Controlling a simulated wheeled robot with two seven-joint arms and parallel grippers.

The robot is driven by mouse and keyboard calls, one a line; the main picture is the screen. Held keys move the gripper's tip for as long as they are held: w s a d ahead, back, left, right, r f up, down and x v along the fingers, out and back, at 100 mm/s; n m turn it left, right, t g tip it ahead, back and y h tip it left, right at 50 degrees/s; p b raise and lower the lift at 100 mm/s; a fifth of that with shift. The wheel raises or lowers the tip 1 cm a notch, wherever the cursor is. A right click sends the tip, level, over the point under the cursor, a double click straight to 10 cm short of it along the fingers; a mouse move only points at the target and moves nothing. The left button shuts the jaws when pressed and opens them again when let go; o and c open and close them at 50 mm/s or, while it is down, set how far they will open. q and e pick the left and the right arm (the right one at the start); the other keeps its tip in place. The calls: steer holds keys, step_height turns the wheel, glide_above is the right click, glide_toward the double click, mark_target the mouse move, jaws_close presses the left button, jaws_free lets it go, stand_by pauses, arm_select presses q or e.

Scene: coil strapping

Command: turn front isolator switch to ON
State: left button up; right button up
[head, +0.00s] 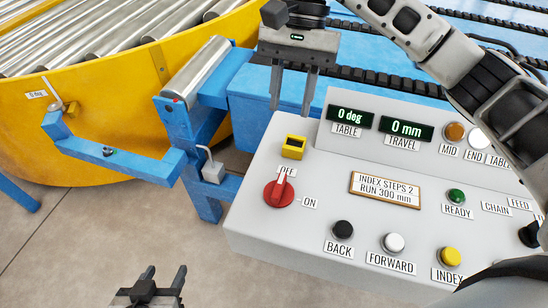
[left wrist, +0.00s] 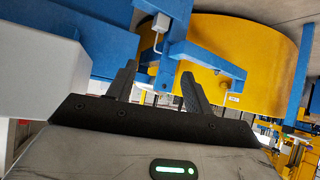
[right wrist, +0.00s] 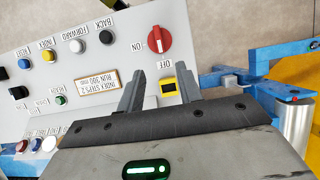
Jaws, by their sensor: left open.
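The red rotary isolator switch (head: 279,192) is on the front left of the grey control panel (head: 258,236). Its white pointer mark is toward the OFF label (head: 287,171); the ON label (head: 310,202) is to its right. The switch also shows in the right wrist view (right wrist: 160,40), beyond the fingertips. My right gripper (head: 292,104) is open and empty, fingers pointing down, behind and above the switch. My left gripper (head: 165,270) is open and empty at the bottom left, apart from the panel; in the left wrist view its fingers (left wrist: 158,80) are spread.
A small yellow block with a dark face (head: 293,147) sits on the panel behind the switch. Push buttons, including black BACK (head: 343,230) and white FORWARD (head: 393,243), lie to the right. A blue frame (head: 180,150) and yellow curved wall (head: 90,115) stand left. Bare floor lies front left.

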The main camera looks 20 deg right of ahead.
mark_target(280, 183)
steer(key=p+x, duration=0.2)
steer(key=x, duration=1.3)
steer(key=shift+s+f+p, duration=0.2)
steer(key=shift+f+p, duration=0.1)
steer(key=shift+p, duration=0.1)
jaws_close()
